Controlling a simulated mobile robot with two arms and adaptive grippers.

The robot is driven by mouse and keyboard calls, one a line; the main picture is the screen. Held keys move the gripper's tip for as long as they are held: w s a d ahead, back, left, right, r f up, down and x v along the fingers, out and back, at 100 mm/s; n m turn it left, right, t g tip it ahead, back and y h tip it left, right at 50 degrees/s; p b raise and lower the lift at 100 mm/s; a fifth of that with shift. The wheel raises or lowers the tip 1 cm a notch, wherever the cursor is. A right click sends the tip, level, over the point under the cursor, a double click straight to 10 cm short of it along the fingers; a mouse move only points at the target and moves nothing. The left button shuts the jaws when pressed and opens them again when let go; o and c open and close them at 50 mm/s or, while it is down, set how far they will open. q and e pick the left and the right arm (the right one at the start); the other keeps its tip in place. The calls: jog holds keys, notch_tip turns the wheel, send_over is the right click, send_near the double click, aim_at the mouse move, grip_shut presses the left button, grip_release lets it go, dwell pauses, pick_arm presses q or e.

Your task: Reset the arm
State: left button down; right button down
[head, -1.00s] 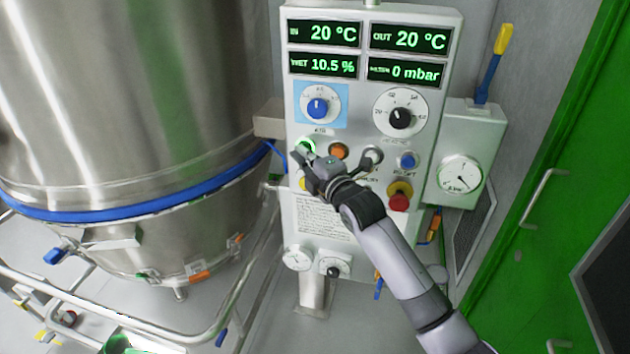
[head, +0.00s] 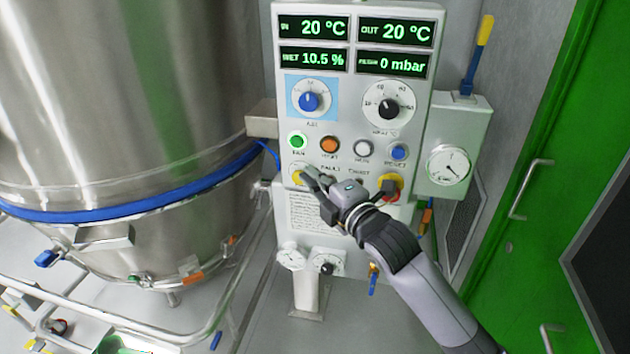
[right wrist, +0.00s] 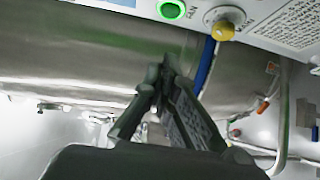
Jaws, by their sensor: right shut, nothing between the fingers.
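My right gripper (head: 308,178) is in front of the lower part of the control panel (head: 296,262), below the row of round buttons. It is shut and empty. In the right wrist view its fingers (right wrist: 160,75) come together, with the steel vessel behind them and the panel's lower edge above. The green lit button (head: 297,141) labelled FAN is clear of the gripper; it also shows in the right wrist view (right wrist: 172,10). The yellow knob (right wrist: 223,31) shows beside it there. I cannot tell whether the fingers touch the panel. My left gripper is out of view.
The steel vessel (head: 110,90) with a blue band fills the left. A red emergency button (head: 391,190) is beside my right wrist. A gauge box (head: 455,135) and the green door (head: 540,130) stand at the right. Steel rails (head: 110,310) run at lower left.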

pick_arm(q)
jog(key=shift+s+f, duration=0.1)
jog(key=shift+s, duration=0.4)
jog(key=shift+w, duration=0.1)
